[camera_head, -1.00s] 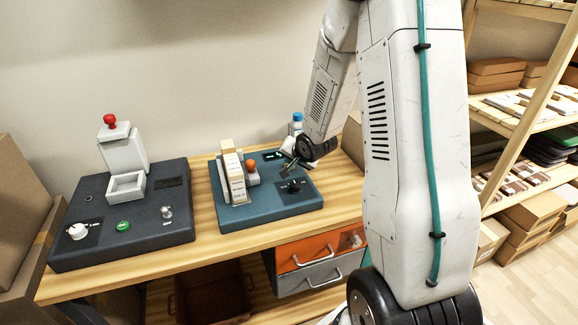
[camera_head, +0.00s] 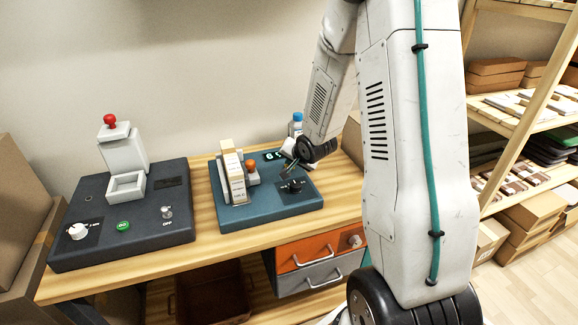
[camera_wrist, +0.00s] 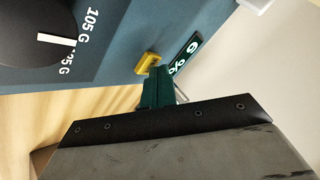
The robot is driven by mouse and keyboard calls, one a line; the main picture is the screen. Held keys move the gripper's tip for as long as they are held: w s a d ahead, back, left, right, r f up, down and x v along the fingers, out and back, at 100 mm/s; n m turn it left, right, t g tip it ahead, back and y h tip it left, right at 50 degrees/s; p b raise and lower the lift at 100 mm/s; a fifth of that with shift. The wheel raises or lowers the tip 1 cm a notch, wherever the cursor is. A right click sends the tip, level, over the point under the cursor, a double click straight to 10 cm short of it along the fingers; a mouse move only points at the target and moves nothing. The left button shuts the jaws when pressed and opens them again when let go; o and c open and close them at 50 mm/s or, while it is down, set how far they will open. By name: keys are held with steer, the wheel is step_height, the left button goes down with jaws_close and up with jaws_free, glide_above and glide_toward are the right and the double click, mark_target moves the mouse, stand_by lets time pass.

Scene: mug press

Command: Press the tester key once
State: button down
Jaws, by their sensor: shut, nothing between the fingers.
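The tester is a blue-grey box (camera_head: 285,208) on the bench. It has a black dial (camera_head: 293,186) and a display (camera_head: 273,155) with lit digits. In the wrist view a small yellow key (camera_wrist: 148,63) sits beside the lit display (camera_wrist: 185,52). My gripper (camera_wrist: 158,88) is shut and empty, its dark green fingers right at the yellow key. I cannot tell whether they touch it. In the head view my gripper (camera_head: 289,168) is low over the tester's back right, and the key cannot be made out there.
A dark machine (camera_head: 120,232) with a red knob (camera_head: 109,119) stands to the left. A blue-capped bottle (camera_head: 296,124) stands behind my gripper.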

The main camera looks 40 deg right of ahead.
steer(key=shift+r, duration=0.75)
steer(key=shift+r, duration=2.5)
